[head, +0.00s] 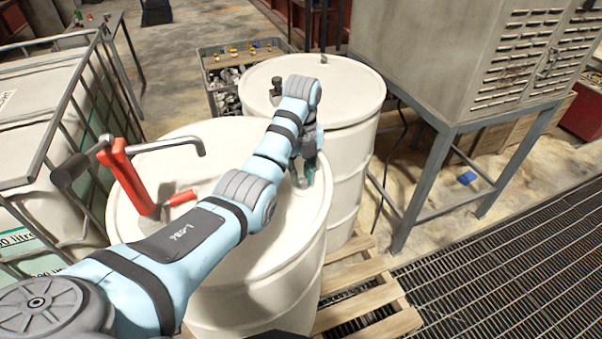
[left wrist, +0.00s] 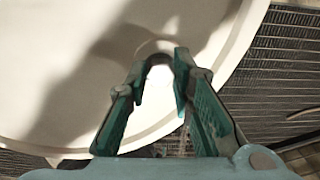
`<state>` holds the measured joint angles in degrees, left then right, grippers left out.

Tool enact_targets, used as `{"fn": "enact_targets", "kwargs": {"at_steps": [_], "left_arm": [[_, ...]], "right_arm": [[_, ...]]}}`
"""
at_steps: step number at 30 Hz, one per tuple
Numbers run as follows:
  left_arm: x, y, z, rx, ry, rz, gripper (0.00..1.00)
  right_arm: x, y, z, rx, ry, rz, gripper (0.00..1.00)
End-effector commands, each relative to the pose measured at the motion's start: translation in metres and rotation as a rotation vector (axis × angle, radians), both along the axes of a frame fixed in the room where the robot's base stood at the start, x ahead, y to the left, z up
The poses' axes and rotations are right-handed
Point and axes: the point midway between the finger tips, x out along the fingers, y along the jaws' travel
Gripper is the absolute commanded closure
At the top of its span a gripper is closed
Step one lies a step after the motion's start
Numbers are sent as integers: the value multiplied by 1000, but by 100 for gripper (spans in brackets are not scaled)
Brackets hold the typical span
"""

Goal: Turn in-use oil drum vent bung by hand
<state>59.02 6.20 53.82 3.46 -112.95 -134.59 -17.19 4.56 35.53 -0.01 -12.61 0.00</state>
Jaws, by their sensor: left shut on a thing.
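The near white oil drum (head: 272,285) carries a red hand pump (head: 128,180) on its lid. My left arm reaches across this lid. My left gripper (head: 308,178) points down at the lid's right side, near the rim. In the left wrist view, the green-padded fingers (left wrist: 161,62) are closed around a small vent bung (left wrist: 159,59) set in a round recess of the lid. The fingers and wrist hide most of the bung, and its turn angle cannot be told. My right gripper is in neither view.
A second white drum (head: 345,95) stands close behind, with a small fitting on top. Both drums are on a wooden pallet (head: 372,312). A caged white tank (head: 35,190) is at left, a grey louvred cabinet (head: 430,60) at right. Floor grating (head: 500,275) lies front right.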

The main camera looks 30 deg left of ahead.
Motion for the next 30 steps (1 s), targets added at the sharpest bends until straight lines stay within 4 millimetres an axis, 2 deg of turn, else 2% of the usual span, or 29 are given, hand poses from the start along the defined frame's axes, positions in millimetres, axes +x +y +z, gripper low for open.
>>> {"fn": "enact_targets", "kwargs": {"at_steps": [15,22,30], "left_arm": [[4,-1,3,4,-10,-436,100],[4,-1,3,4,-9,-547,100],[4,-2,3,4,-9,-596,100]], "right_arm": [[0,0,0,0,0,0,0],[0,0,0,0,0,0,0],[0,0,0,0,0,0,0]]}}
